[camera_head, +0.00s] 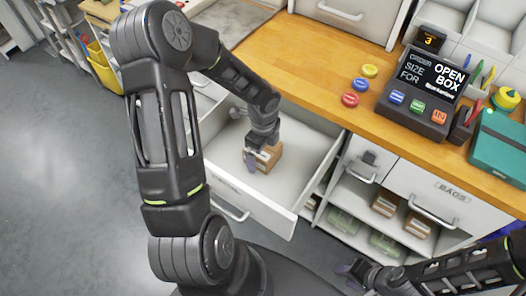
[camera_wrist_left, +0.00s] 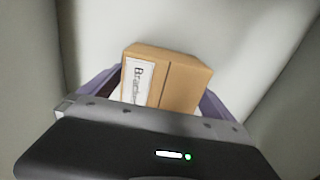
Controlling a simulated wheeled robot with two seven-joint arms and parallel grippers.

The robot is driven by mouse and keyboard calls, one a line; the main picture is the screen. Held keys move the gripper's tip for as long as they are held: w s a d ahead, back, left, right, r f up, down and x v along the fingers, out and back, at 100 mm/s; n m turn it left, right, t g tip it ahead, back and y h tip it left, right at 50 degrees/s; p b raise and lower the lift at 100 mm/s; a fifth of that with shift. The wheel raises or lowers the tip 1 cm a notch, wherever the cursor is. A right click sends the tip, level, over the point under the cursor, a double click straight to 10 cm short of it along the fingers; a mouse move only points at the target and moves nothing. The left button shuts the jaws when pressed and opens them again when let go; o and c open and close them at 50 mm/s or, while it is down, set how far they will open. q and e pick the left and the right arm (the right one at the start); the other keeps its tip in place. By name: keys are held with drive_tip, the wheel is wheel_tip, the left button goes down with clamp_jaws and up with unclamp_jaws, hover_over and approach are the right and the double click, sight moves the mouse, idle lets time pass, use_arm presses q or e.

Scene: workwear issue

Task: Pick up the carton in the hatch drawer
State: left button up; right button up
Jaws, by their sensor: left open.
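The carton (camera_head: 268,157) is a small brown box inside the pulled-out white hatch drawer (camera_head: 287,223). In the left wrist view the carton (camera_wrist_left: 187,80) shows a white printed label on one side and a seam line. My left gripper (camera_head: 255,155) is down in the drawer at the carton. In the left wrist view its purple fingers stand open on either side of the carton, and the gripper body hides the carton's lower part. I cannot tell if the fingers touch it. My right gripper (camera_head: 352,272) is at the bottom right, away from the drawer; its jaws are unclear.
The wooden counter (camera_head: 290,60) behind the drawer carries a sign panel (camera_head: 425,93) with coloured buttons, loose coloured discs (camera_head: 369,71) and a teal box (camera_head: 498,146). Shelves (camera_head: 350,192) below hold more brown cartons (camera_head: 385,203). The drawer walls stand close around my left gripper. Open floor lies at the left.

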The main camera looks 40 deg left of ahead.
use_arm(q)
drive_tip(key=shift+c, duration=0.2)
drive_tip(key=c, duration=1.5)
drive_tip(key=shift+r, duration=0.1)
wheel_tip(320, 180, up, 10)
drive_tip(key=shift+f, duration=0.1)
idle(0.4)
